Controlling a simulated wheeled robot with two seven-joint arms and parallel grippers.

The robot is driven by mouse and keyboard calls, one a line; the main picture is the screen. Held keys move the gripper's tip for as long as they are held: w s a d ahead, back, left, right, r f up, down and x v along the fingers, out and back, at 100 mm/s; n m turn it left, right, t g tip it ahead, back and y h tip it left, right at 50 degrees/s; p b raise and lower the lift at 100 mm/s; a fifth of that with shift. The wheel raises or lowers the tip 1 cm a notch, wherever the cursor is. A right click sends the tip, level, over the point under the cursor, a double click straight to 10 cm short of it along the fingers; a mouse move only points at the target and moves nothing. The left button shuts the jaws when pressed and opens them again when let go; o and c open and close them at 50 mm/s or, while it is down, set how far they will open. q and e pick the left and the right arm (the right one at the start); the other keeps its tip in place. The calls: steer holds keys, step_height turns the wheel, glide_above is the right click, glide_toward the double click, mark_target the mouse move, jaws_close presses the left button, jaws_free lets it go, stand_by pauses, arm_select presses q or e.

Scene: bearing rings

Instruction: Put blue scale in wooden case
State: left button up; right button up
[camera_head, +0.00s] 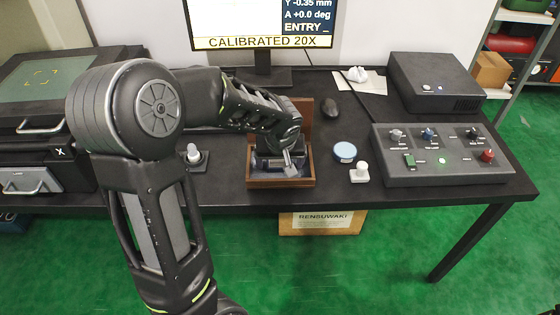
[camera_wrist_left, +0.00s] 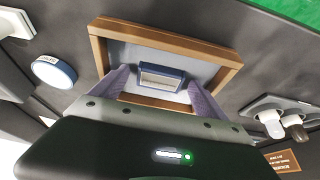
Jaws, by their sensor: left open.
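The wooden case (camera_head: 281,184) stands open on the dark bench, and its rim also fills the upper middle of the left wrist view (camera_wrist_left: 236,62). A small blue-framed plate, which looks like the blue scale (camera_wrist_left: 161,77), lies inside the case on its pale floor. My left gripper (camera_head: 289,160) reaches down into the case. In the left wrist view its two fingers (camera_wrist_left: 162,90) are apart, one on each side of the blue scale; I cannot tell whether they touch it. In the head view the gripper partly hides the scale. My right gripper is not in view.
A round blue-and-white piece (camera_head: 345,151) and a white-knobbed piece (camera_head: 360,172) stand right of the case. Another knobbed piece (camera_head: 194,155) stands left of it. A control box (camera_head: 440,155), a mouse (camera_head: 329,108) and a monitor (camera_head: 262,43) are nearby.

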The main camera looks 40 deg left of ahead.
arm_select(q)
steer(key=shift+r, duration=0.45)
steer(key=p+v, duration=0.1)
steer(key=v, duration=1)
steer(key=shift+s+d+r, duration=0.15)
steer(key=shift+d, duration=0.05)
